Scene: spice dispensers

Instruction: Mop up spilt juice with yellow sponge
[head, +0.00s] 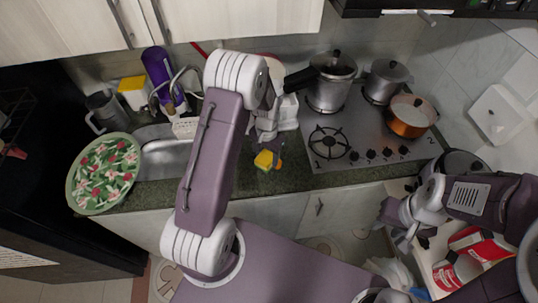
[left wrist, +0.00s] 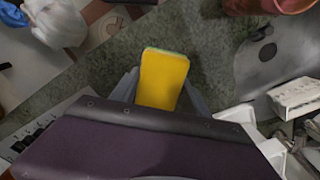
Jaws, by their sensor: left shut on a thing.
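The yellow sponge (head: 264,159) is held at the front part of the dark green counter, left of the stove. My left gripper (head: 266,147) is shut on it; in the left wrist view the sponge (left wrist: 163,80) sits between the two fingers. A small orange patch (head: 280,163), which looks like the spilt juice, shows just right of the sponge. The sponge and arm may hide more of it. I cannot tell whether the sponge touches the counter. My right gripper (head: 397,225) is at the lower right, away from the counter top, with its fingers apart and empty.
A floral plate (head: 103,174) stands left of the sink (head: 165,160). The stove (head: 360,135) on the right bears metal pots and a copper pot (head: 408,118). A purple bottle (head: 160,72) and a yellow-topped box (head: 133,92) stand behind the sink. Red cans (head: 456,270) are at the lower right.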

